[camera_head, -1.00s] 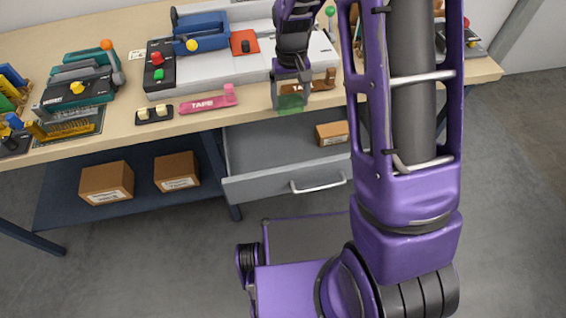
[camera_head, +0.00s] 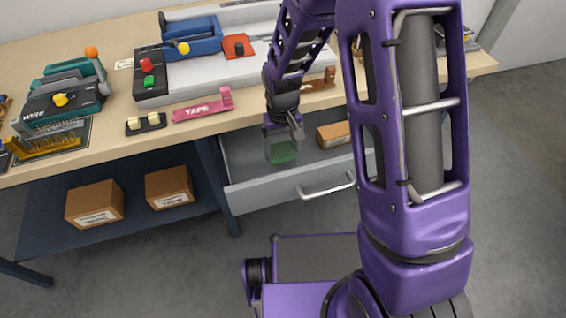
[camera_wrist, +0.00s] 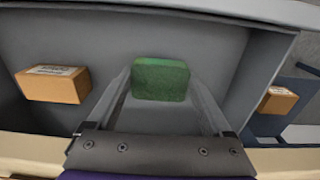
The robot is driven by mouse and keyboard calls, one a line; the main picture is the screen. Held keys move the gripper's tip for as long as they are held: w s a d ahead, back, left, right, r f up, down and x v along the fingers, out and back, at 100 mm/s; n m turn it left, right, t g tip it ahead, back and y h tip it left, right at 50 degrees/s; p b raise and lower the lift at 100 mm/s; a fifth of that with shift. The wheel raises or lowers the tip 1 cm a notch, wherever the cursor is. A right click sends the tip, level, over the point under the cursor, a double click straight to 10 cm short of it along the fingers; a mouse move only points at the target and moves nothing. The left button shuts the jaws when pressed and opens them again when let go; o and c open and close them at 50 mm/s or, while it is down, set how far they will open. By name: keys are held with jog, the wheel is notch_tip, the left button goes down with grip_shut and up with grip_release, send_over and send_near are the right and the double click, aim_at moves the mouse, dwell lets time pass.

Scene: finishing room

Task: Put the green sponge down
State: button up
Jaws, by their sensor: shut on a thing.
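The green sponge (camera_head: 283,153) is between the fingers of my gripper (camera_head: 281,146), which is shut on it. In the head view the gripper points down over the open grey drawer (camera_head: 290,191) under the workbench. In the wrist view the sponge (camera_wrist: 160,78) sits between the two fingertips (camera_wrist: 160,88), with the drawer's grey inside behind it. I cannot tell whether the sponge touches the drawer floor.
A cardboard box (camera_head: 333,134) lies in the drawer; it also shows in the wrist view (camera_wrist: 54,84). The workbench (camera_head: 110,140) edge is close to my arm. Cardboard boxes (camera_head: 95,203) stand on the lower shelf.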

aim_at(282, 169)
jog(key=shift+f+b, duration=0.6)
jog(key=shift+f, duration=2.2)
jog(key=o, duration=1)
jog(key=shift+r, duration=0.1)
jog(key=shift+c, duration=0.2)
notch_tip(282, 169, up, 12)
jog(key=p, duration=0.2)
jog(key=shift+r+p, duration=0.2)
jog(key=shift+p, duration=0.1)
